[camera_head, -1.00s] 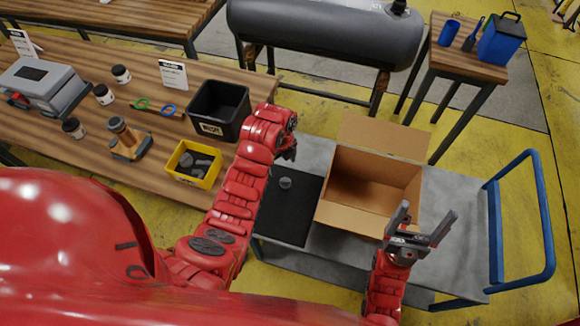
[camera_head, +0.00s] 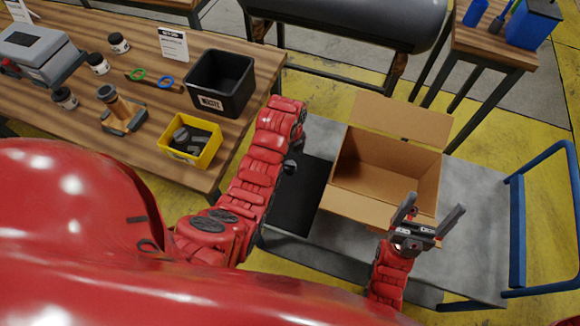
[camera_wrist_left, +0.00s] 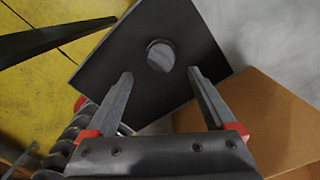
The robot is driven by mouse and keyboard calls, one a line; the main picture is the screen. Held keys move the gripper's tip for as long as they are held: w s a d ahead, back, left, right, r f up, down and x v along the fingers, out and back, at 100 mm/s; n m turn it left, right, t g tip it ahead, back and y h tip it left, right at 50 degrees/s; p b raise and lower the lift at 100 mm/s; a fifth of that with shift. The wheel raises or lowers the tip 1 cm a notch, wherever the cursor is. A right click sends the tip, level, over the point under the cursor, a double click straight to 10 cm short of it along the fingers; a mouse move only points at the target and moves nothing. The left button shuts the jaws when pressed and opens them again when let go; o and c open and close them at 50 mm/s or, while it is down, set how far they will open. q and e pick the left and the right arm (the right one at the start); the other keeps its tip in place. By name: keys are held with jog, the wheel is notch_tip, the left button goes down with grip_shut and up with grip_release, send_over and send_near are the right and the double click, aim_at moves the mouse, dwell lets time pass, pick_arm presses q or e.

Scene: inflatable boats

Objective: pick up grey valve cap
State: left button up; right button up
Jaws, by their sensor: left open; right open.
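The grey valve cap (camera_wrist_left: 160,55) is a round grey disc lying on the black mat (camera_wrist_left: 118,62), seen from above in the left wrist view. My left gripper (camera_wrist_left: 160,75) is open and points down at the mat. The cap shows between and just past its two fingertips, with no contact visible. In the head view my red left arm covers most of this gripper and I cannot make out the cap; part of the mat (camera_head: 297,205) shows. My right gripper (camera_head: 435,205) is open and empty in front of the cardboard box.
An open cardboard box (camera_head: 350,205) stands on the grey cart (camera_head: 340,237), right beside the mat. The cart's blue handle (camera_head: 517,230) is at right. The wooden table at left holds a yellow bin (camera_head: 176,153) with grey pieces and a black bin (camera_head: 233,103).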

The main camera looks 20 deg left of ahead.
aim_at(289, 163)
pick_arm(q)
jog(key=shift+f+p, duration=0.4)
jog(key=shift+f, duration=0.25)
jog(key=f, duration=0.1)
jog(key=f+p, duration=0.1)
jog(key=shift+w+a+f, duration=0.15)
jog(key=shift+w+f, duration=0.05)
jog(key=shift+f, duration=0.2)
jog(key=shift+w+f, duration=0.1)
jog(key=shift+f, duration=0.65)
jog(key=c, duration=1.4)
jog(key=shift+r, duration=0.15)
